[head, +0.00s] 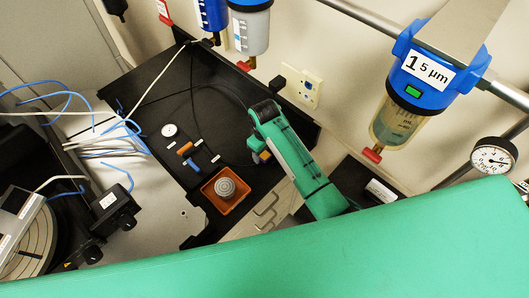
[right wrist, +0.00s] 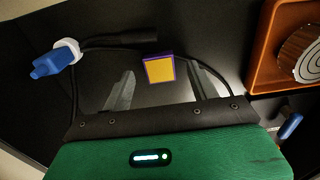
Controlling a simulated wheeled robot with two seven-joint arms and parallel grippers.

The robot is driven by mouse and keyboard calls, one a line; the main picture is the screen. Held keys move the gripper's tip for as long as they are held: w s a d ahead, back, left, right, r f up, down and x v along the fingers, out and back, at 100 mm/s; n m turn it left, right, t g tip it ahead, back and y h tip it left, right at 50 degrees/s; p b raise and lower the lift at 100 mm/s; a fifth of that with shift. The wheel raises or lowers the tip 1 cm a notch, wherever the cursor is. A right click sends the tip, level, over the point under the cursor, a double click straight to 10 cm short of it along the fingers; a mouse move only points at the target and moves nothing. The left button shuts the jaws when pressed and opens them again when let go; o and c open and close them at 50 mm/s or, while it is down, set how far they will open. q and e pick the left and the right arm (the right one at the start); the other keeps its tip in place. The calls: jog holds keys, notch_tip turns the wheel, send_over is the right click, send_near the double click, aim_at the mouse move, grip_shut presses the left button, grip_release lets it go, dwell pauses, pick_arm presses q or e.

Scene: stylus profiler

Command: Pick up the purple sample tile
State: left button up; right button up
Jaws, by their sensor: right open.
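The purple sample tile (right wrist: 160,69) has purple edges and a yellow-orange top face. In the right wrist view it lies on a black surface, between the tip ends of my right gripper's two grey fingers. My right gripper (right wrist: 160,78) is open, with a visible gap on each side of the tile. In the head view my green right arm reaches over the right edge of the black table, and my right gripper (head: 258,153) is small and partly hidden by the arm. My left gripper is not in view.
An orange tray (right wrist: 258,80) holding a round ribbed piece is right of the gripper; the tray (head: 211,198) also shows in the head view. A blue plug (right wrist: 48,64) with a white ring and black cables lie left. Blue-capped filters (head: 425,68) hang along the wall.

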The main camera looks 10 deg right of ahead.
aim_at(264, 155)
jog(key=shift+f, duration=0.65)
jog(key=c, duration=1.1)
jog(key=shift+o, duration=0.2)
jog(key=shift+r, duration=0.1)
notch_tip(264, 155, up, 10)
jog(key=b, duration=0.3)
